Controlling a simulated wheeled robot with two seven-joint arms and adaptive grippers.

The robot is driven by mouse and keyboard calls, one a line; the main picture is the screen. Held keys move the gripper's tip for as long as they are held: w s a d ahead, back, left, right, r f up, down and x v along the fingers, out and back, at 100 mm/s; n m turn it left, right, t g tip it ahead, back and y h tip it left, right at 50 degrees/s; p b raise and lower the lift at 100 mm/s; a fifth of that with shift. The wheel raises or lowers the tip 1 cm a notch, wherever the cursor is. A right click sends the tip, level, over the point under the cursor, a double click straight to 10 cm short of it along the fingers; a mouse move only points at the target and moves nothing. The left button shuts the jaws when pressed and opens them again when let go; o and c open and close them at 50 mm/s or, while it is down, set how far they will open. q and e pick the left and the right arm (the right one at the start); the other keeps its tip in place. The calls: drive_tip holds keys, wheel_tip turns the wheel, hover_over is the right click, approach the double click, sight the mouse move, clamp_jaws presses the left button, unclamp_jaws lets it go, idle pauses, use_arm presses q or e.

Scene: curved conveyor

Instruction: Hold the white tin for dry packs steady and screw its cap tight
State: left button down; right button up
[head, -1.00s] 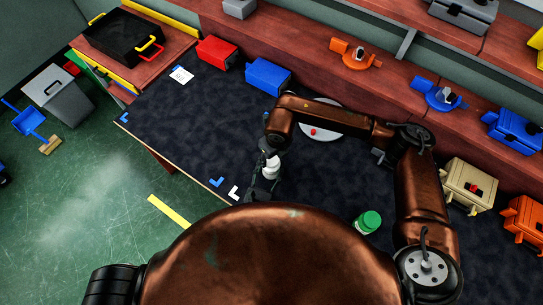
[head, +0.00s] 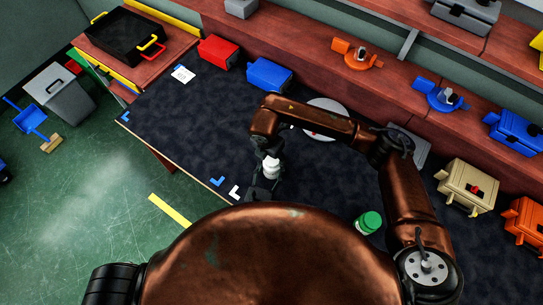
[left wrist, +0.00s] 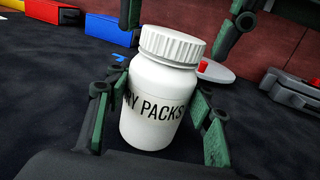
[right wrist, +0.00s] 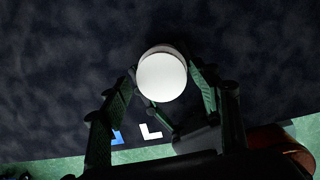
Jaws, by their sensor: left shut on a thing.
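The white tin (left wrist: 155,105) with "DRY PACKS" lettering stands on the dark mat, its ribbed white cap (left wrist: 172,45) sitting on its neck. How tight the cap is cannot be told. In the head view the tin (head: 271,168) is small and partly covered. My left gripper (left wrist: 158,125) is shut on the tin's body, one finger on each side. My right gripper (right wrist: 163,85) points down from above, its fingers open on either side of the cap; in the left wrist view its fingertips (left wrist: 184,28) show beside and above the cap, apart from it.
A green-lidded jar (head: 368,222) stands to the right on the mat. A pale round plate (head: 322,108) lies behind my right arm. Red (head: 217,52) and blue (head: 269,75) bins line the back. Blue and white corner marks (head: 234,192) lie near the front edge.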

drive_tip(key=shift+o, duration=0.5)
wheel_tip(320, 180, up, 12)
drive_tip(key=s, duration=0.1)
drive_tip(key=shift+s+a, duration=0.3)
drive_tip(key=shift+a, duration=0.15)
drive_tip(key=shift+f, duration=0.1)
use_arm(q)
drive_tip(key=c, duration=0.9)
unclamp_jaws()
drive_tip(key=shift+o, duration=0.2)
drive_tip(key=v, duration=1.2)
